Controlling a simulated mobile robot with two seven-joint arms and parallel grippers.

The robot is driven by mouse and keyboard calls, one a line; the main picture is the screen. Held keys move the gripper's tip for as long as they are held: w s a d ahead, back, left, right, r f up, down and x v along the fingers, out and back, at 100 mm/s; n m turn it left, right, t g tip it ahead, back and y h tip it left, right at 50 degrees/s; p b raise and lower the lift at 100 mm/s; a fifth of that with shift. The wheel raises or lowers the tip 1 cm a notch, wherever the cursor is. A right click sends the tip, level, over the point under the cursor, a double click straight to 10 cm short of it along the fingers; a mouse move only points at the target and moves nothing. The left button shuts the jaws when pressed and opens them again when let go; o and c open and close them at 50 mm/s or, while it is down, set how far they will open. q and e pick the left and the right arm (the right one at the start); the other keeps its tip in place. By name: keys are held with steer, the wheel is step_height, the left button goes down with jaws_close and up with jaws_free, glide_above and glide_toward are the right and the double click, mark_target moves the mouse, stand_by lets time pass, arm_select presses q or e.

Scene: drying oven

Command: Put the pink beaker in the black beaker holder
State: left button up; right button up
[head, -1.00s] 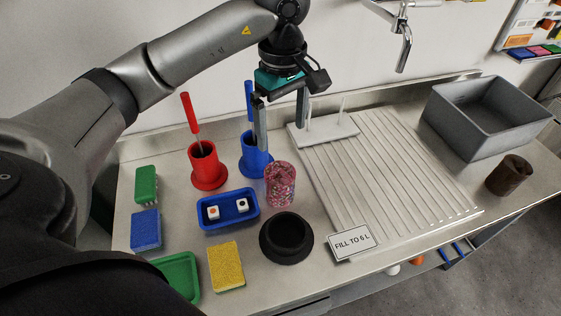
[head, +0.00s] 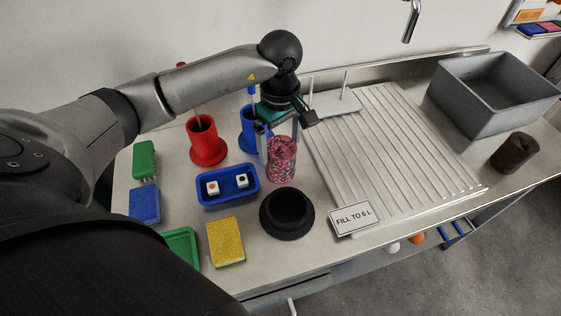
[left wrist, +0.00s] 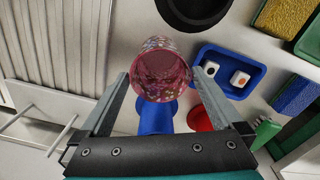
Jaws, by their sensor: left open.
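The pink beaker (head: 281,160), speckled and see-through, stands upright on the steel counter behind the black beaker holder (head: 287,214). The holder is a round black cup with a wide base and an open, empty top. My left gripper (head: 279,143) points down at the beaker, open, with its fingers at the beaker's upper part. In the left wrist view the beaker (left wrist: 160,70) shows between and just beyond the two fingertips (left wrist: 160,78), and the holder (left wrist: 194,8) is at the top edge. I cannot tell whether a finger touches the beaker. My right gripper is not in view.
A blue tray (head: 228,199) with two white dice lies left of the beaker. Red (head: 206,142) and blue (head: 248,125) brush holders stand behind. A ribbed drainboard (head: 390,150) with a sign (head: 353,218) is at right. A yellow sponge (head: 226,240) lies left of the black holder.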

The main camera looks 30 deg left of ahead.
arm_select(q)
step_height(320, 180, down, 2)
steer(key=shift+r, duration=0.1)
steer(key=c, duration=1.4)
steer(key=shift+c, duration=0.2)
steer(key=shift+r, duration=0.1)
